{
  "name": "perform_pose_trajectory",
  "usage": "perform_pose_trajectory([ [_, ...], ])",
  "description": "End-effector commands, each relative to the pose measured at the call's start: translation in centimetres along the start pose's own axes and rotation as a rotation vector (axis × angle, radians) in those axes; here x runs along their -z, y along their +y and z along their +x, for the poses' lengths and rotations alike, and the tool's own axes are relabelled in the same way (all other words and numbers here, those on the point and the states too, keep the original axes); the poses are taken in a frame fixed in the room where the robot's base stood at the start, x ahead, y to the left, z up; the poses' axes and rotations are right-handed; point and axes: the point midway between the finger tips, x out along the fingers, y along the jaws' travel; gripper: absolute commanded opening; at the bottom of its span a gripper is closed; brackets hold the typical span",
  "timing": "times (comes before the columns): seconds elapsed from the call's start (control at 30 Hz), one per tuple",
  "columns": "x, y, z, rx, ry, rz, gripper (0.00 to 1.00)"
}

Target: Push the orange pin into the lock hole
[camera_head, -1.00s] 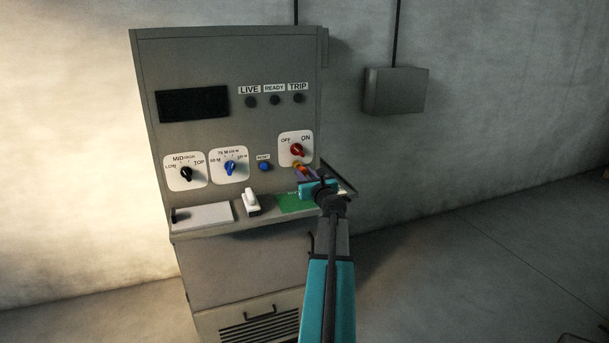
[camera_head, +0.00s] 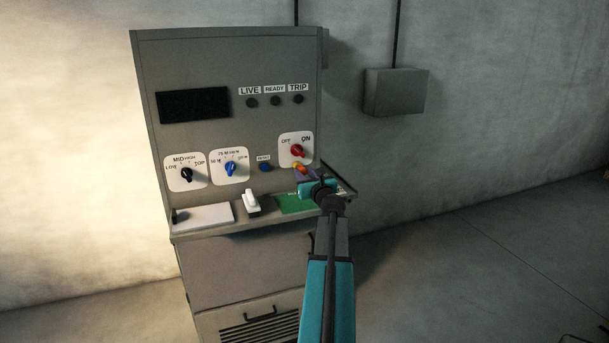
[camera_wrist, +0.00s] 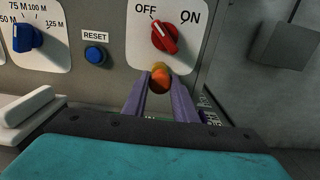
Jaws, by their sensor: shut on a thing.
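The orange pin (camera_wrist: 160,77) is between the purple fingertips of my gripper (camera_wrist: 160,88), just below the red OFF/ON knob (camera_wrist: 164,37) in the wrist view. The gripper is shut on the pin. In the head view the pin (camera_head: 299,168) shows as a small orange spot at the tip of my gripper (camera_head: 303,173), under the red knob (camera_head: 297,150). A yellowish part shows just above the pin against the panel. The lock hole itself cannot be made out; the pin and fingers cover that spot.
A blue RESET button (camera_wrist: 95,55) and a blue rotary knob (camera_wrist: 27,37) are to the left. A white switch (camera_head: 251,201) and a green card (camera_head: 296,203) are on the ledge below. A grey wall box (camera_head: 395,92) hangs at right, with open floor below.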

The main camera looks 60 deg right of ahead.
Motion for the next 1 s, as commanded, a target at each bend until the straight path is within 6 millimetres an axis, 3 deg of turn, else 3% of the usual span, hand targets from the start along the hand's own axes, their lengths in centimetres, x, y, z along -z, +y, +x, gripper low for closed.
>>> perform_pose_trajectory([
  [0.8, -0.07, 0.09, 1.09, -0.001, -0.001, 0.0, 0.0],
  [0.83, -0.07, 0.09, 1.09, -0.001, -0.001, 0.0, 0.29],
  [0.93, -0.06, 0.08, 1.09, -0.001, -0.001, 0.0, 0.46],
  [1.0, -0.05, 0.07, 1.08, 0.0, -0.001, 0.0, 0.47],
])
